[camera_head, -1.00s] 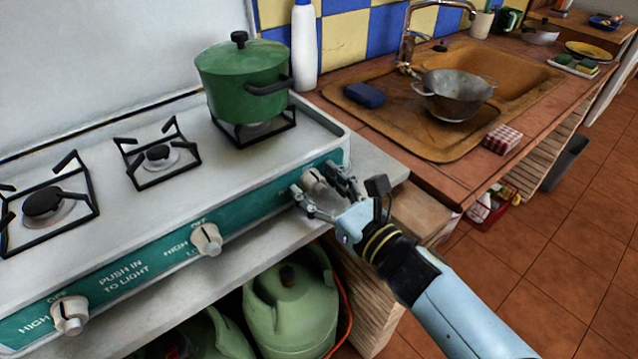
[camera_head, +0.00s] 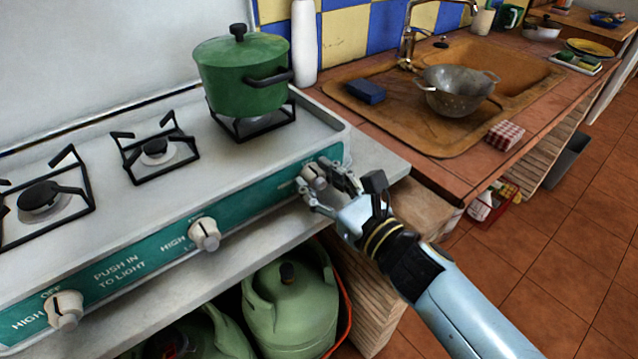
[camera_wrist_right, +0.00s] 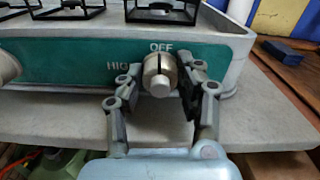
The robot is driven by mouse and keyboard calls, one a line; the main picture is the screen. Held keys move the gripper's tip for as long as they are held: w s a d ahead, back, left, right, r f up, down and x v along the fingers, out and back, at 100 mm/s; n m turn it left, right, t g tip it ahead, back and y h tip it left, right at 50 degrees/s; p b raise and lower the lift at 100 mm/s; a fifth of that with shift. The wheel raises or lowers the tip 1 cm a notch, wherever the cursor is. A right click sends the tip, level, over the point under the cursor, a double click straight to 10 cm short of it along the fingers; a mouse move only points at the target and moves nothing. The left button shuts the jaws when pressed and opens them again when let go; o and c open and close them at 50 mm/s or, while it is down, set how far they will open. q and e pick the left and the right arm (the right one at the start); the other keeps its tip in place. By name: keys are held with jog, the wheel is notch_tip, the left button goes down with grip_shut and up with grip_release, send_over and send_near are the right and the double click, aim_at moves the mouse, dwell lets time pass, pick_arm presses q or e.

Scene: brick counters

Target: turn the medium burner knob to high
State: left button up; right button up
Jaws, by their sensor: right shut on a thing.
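The green stove front carries three pale knobs: left (camera_head: 64,309), middle (camera_head: 204,234) and right (camera_head: 314,175). My right gripper (camera_head: 328,186) is shut on the right knob, one finger on each side. The right wrist view shows this knob (camera_wrist_right: 160,74) between the fingers (camera_wrist_right: 160,88), its dark line upright below the word OFF, with HIGH to its left. The gripper partly hides the right knob's label in the head view. The frames do not show which knob is the medium burner's. My left gripper is not in view.
A green pot (camera_head: 243,75) stands on the right burner. The middle burner (camera_head: 155,147) and left burner (camera_head: 42,197) are bare. Green gas bottles (camera_head: 290,305) stand under the shelf. A sink with a metal colander (camera_head: 457,92) lies to the right.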

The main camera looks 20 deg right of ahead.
jog(key=n+b, duration=0.5)
jog(key=shift+f, duration=0.25)
jog(key=n+b, duration=0.2)
jog(key=n, duration=0.1)
jog(key=n+b, duration=0.4)
jog(key=n, duration=0.1)
jog(key=shift+a+r+n+b, duration=0.1)
jog(key=shift+n+b, duration=1)
jog(key=shift+n, duration=0.7)
jog(key=o, duration=1.1)
jog(key=shift+o, duration=0.2)
